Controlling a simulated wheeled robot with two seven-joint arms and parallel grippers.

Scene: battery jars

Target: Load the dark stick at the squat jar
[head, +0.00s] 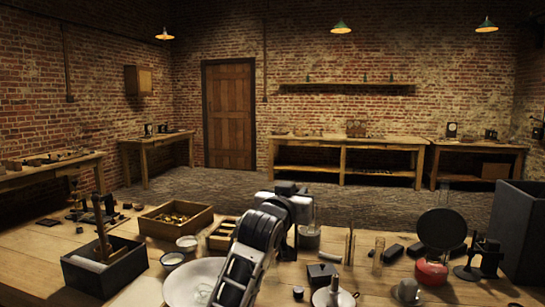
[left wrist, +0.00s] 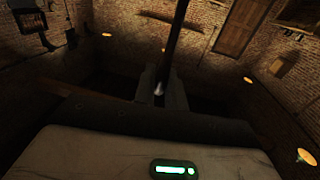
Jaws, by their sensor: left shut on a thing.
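My left gripper (head: 298,205) is above the middle of the workbench, largely hidden by its own wrist and arm. In the left wrist view the two fingers (left wrist: 161,92) are shut on a dark stick (left wrist: 178,40), which runs up and away out of the picture. In the head view I cannot make out the stick. A clear glass vessel (head: 308,214) shows just behind the gripper, above a dark round base (head: 309,239). I cannot tell whether this is the squat jar. My right gripper does not show.
A black box (head: 105,270) and a wooden tray of brass pieces (head: 176,219) stand on the left. A white bowl (head: 190,284) is partly behind my arm. Upright sticks (head: 348,248), dark blocks, a red-based instrument (head: 432,271) and a tall dark panel (head: 519,232) fill the right.

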